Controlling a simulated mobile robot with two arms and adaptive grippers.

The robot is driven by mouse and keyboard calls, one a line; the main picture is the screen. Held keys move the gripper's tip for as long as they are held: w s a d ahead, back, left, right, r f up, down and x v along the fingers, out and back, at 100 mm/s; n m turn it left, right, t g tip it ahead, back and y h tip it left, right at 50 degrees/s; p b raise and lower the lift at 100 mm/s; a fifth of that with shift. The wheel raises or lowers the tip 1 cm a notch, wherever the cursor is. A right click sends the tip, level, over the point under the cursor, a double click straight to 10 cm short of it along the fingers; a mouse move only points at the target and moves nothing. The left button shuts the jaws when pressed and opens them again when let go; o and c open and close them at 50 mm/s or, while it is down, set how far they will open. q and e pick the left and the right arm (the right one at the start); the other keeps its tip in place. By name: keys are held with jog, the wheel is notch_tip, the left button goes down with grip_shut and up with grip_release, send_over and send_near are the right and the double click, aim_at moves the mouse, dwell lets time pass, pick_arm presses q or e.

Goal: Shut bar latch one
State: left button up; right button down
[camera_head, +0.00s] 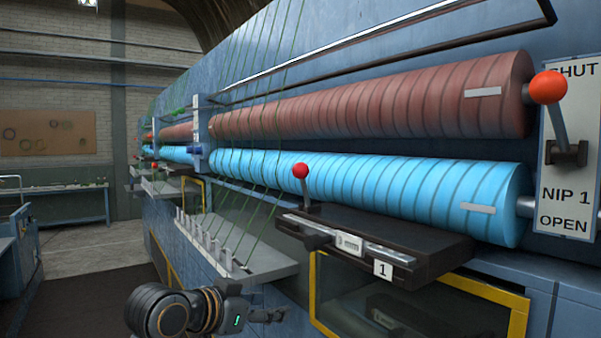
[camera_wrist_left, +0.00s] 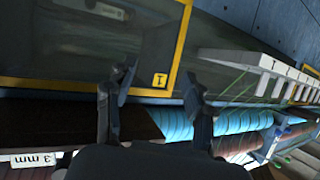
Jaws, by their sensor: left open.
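The dark bar unit with a white plate "1" (camera_head: 383,269) juts out below the blue roller. A lever with a red ball (camera_head: 301,171) stands upright at its left end, which I take as bar latch one. My left gripper (camera_head: 276,316) is open and empty, below and left of the bar unit, apart from the lever. Its two fingers spread wide in the left wrist view (camera_wrist_left: 157,95), in front of a yellow-framed panel (camera_wrist_left: 178,45). The red-ball lever cannot be made out there. My right gripper is not in view.
A white comb-like shelf (camera_head: 245,268) with green strands is left of the bar unit. The nip 1 lever (camera_head: 548,87) has its ball near SHUT. The blue roller (camera_head: 370,190) and brown roller (camera_head: 380,98) run above. Floor (camera_head: 100,245) at left is clear.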

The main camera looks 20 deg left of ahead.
pick_arm(q)
notch_tip(320, 180, up, 14)
jog(key=a+m+t+h, duration=0.1)
jog(key=t+h, duration=0.1)
jog(key=m+t+h, duration=0.1)
jog(key=m, duration=0.1)
send_near(295, 171)
jog(key=p+x, duration=0.6)
jog(key=x, duration=0.4)
jog(key=shift+w+d+p, duration=0.1)
jog(key=shift+w+p, duration=0.2)
jog(key=shift+p, duration=0.1)
jog(key=shift+w+d+f, duration=0.15)
jog(key=shift+w, duration=0.35)
grip_shut()
